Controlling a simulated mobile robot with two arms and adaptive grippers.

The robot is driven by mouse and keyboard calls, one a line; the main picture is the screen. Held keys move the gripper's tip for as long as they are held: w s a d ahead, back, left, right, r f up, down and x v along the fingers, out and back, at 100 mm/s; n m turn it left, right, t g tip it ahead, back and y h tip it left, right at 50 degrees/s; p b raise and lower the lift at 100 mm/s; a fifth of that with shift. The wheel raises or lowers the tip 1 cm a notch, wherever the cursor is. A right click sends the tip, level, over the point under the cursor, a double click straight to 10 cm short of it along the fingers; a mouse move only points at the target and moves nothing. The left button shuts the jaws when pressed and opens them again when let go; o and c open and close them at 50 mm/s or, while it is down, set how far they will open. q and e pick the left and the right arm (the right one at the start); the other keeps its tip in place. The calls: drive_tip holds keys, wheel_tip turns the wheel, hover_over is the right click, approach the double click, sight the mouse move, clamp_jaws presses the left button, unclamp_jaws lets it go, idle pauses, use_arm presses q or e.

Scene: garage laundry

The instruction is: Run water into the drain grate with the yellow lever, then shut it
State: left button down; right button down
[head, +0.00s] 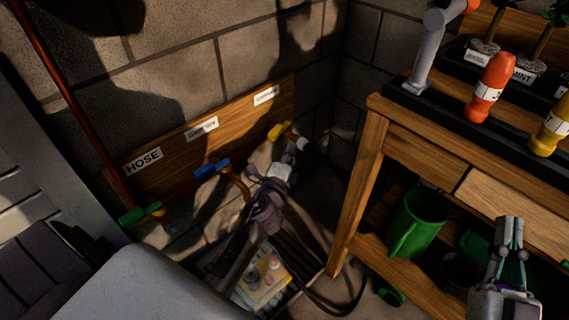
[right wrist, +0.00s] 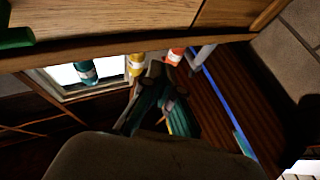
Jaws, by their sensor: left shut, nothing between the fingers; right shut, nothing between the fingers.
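The yellow lever (head: 279,131) is on the rightmost tap of a wooden wall board (head: 182,150), near the wall corner. My left gripper (head: 299,144) is shut and empty, close beside the yellow lever on its right; I cannot tell whether they touch. The tap's spout is largely hidden behind my left arm. No water stream is visible. Dark slats that look like the drain grate (head: 297,250) lie on the floor below, partly covered by my arm. My right gripper (head: 510,234) is shut and empty in front of the wooden bench; it also shows in the right wrist view (right wrist: 163,75).
A blue lever (head: 211,170) and a green lever (head: 140,214) are on the taps to the left. A wooden bench (head: 376,137) stands at right, with orange and yellow bottles on top and a green watering can (head: 417,222) below. A dark hose lies on the floor.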

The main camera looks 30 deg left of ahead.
sight(273, 139)
use_arm(q)
drive_tip(key=a, duration=0.1)
drive_tip(key=w+a, duration=0.1)
drive_tip(key=a, duration=0.1)
drive_tip(key=w+a, duration=0.1)
drive_tip(key=shift+w+a, duration=0.2)
drive_tip(key=shift+a, duration=0.05)
use_arm(e)
drive_tip(key=shift+s+r+t, duration=0.3)
drive_tip(key=shift+r+t, duration=0.1)
drive_tip(key=shift+r, duration=0.05)
use_arm(q)
drive_tip(key=shift+s+a, duration=0.15)
drive_tip(key=shift+a, duration=0.25)
drive_tip(key=shift+s+a, duration=0.1)
drive_tip(key=shift+a, duration=0.75)
use_arm(e)
drive_tip(key=shift+w+d+f+g, duration=0.1)
drive_tip(key=shift+w+f+g, duration=0.25)
drive_tip(key=shift+f+g, duration=0.2)
